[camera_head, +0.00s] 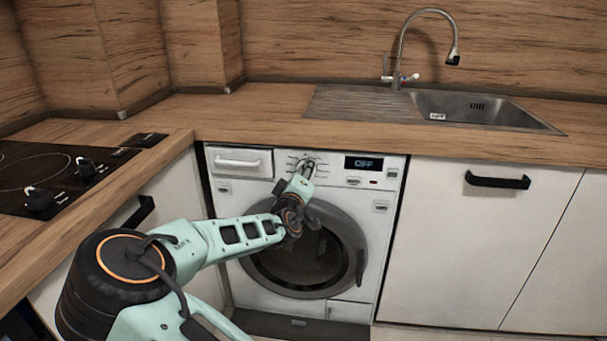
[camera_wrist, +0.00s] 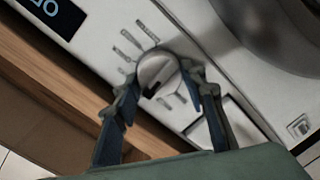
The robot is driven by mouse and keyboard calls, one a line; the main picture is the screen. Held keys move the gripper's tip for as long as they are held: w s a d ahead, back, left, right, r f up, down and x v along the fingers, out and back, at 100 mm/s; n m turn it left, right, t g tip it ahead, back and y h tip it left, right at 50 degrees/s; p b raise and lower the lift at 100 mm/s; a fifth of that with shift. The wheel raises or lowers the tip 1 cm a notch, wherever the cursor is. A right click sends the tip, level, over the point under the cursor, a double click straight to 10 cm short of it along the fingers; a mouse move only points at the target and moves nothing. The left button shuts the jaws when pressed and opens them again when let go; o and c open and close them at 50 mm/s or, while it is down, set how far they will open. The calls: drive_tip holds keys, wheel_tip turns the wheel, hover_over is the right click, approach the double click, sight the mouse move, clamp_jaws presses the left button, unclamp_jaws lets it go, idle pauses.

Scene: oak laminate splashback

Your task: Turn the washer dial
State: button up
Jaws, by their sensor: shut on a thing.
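The white washer (camera_head: 228,190) stands under the wooden counter, with its round door below the control panel. Its dial (camera_wrist: 158,70) is a round silver-grey knob with a dark mark, ringed by printed labels. In the head view the dial (camera_head: 306,164) is partly hidden by my gripper (camera_head: 303,174). My gripper (camera_wrist: 160,88) is shut on the dial, with one finger on each side of it in the wrist view.
A drawer (camera_head: 239,162) is left of the dial, and the counter edge (camera_head: 300,140) runs just above the panel. A cooktop (camera_head: 50,175) with knobs is at the left. A sink (camera_head: 480,107) with a tap is at the back right. A white cabinet (camera_head: 480,240) stands right of the washer.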

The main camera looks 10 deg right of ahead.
idle(0.3)
drive_tip(key=o, duration=1.2)
drive_tip(key=shift+s, duration=0.1)
drive_tip(key=v, duration=1.2)
